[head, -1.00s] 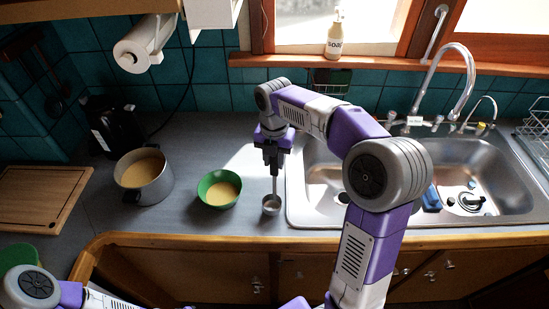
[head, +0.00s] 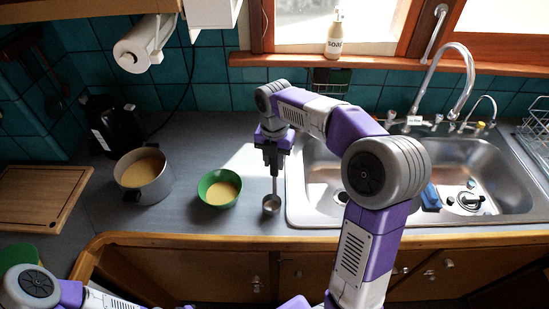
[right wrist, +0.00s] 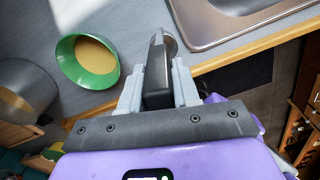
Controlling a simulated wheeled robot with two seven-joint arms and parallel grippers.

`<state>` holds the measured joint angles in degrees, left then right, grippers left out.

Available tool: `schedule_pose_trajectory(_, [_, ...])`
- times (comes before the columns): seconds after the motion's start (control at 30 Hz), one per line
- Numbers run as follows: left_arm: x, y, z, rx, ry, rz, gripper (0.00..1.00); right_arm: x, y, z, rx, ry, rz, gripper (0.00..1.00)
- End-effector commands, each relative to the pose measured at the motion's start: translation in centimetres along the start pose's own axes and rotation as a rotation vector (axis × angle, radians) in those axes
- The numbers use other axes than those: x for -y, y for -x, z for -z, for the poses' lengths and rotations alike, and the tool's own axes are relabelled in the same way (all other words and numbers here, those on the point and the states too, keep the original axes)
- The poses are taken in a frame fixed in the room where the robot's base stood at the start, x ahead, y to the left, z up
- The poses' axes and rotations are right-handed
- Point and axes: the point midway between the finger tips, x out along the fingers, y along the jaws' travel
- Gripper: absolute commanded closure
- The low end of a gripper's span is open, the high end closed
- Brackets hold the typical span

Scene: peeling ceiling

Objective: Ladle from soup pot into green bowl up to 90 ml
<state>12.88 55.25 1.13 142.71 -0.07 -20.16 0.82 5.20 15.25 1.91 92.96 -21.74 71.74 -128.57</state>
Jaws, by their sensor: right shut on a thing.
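The soup pot (head: 143,188) stands on the counter at left with tan soup in it. The green bowl (head: 219,201) stands to its right and holds tan soup; it also shows in the right wrist view (right wrist: 78,76). My right gripper (head: 272,152) is shut on the ladle's dark handle (right wrist: 156,75). The ladle (head: 271,203) hangs upright, its cup low over the counter, right of the bowl and apart from it. Whether the cup touches the counter or holds soup, I cannot tell. My left arm shows at the lower left, but its gripper is out of view.
The steel sink (head: 460,165) with its tall faucet lies to the right of the ladle. A cutting board (head: 40,195) lies at far left, a black appliance (head: 115,125) behind the pot. A green object (head: 18,254) shows at lower left. Counter between pot and bowl is clear.

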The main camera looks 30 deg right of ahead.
Motion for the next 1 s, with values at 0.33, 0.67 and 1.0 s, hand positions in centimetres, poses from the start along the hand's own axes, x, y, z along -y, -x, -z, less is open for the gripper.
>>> schedule_pose_trajectory(0.33, [0.15, -0.41, 0.01, 0.000, 0.000, 0.000, 0.57, 0.01, -0.89, 0.00, 0.000, 0.000, 0.001, 1.00])
schedule_pose_trajectory(0.67, [0.13, -0.36, 0.01, 0.000, 0.000, 0.000, 0.57, 0.00, -0.79, 0.00, 0.000, 0.000, 0.000, 0.40])
schedule_pose_trajectory(1.0, [0.06, -0.15, 0.01, 0.000, 0.000, 0.000, 0.57, 0.00, -0.58, 0.01, 0.000, 0.000, 0.000, 0.39])
